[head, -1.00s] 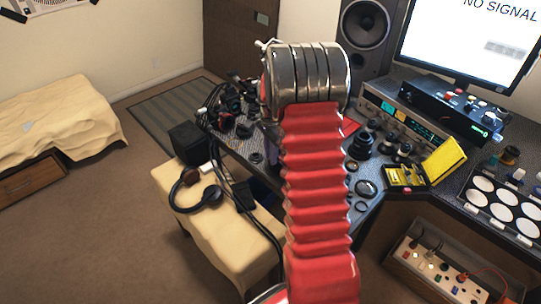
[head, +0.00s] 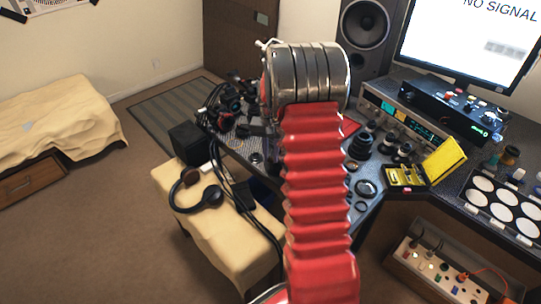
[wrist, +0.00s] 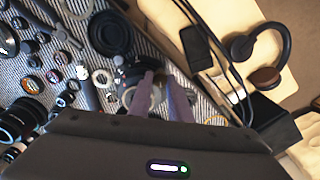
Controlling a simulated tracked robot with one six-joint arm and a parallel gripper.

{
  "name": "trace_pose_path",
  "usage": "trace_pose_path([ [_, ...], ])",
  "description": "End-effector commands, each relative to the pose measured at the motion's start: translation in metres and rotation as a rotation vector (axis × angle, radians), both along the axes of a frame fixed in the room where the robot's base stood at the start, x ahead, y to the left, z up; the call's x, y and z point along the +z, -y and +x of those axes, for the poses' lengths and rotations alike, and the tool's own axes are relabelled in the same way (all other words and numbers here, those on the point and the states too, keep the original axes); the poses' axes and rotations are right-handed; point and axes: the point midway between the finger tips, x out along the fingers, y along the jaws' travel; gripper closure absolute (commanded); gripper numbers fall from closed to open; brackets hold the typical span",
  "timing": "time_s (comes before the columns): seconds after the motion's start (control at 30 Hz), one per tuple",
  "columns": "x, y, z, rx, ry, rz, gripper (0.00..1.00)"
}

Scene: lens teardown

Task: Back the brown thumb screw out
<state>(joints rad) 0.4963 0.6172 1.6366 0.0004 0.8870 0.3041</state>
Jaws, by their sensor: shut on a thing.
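In the wrist view, my gripper (wrist: 158,76) points down at the mat, its two grey-purple fingers close together at a small dark assembly (wrist: 132,68) with a pale ring (wrist: 146,98) beside it. The fingers are shut on a small part there. The brown thumb screw is not clearly visible; the fingertips hide what lies between them. In the head view, my red arm covers the middle of the desk, and dark gripper parts mix with the dark clutter to its left.
Several lens parts lie on the striped mat (wrist: 82,97), left of my fingers in the wrist view. A black lens ring (wrist: 110,33) lies above them. Cables and headphones (wrist: 262,45) are at right. An open yellow case (head: 407,178) stands right of my arm.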

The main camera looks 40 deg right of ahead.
Motion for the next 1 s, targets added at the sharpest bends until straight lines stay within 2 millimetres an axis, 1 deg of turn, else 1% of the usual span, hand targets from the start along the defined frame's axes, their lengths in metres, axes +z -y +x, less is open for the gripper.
trace_pose_path([
  [0.23,0.0004,-0.0001,0.0009,0.06,0.002,-0.001,1.0],
  [0.6,0.0004,-0.0001,0.001,0.065,0.002,-0.001,1.0],
  [0.63,0.0004,-0.0003,0.001,0.065,0.002,-0.001,0.82],
  [0.9,0.0003,-0.0003,0.0006,0.064,0.001,0.0,0.63],
  [1.0,0.0002,-0.0003,0.0005,0.064,0.001,-0.001,0.63],
])
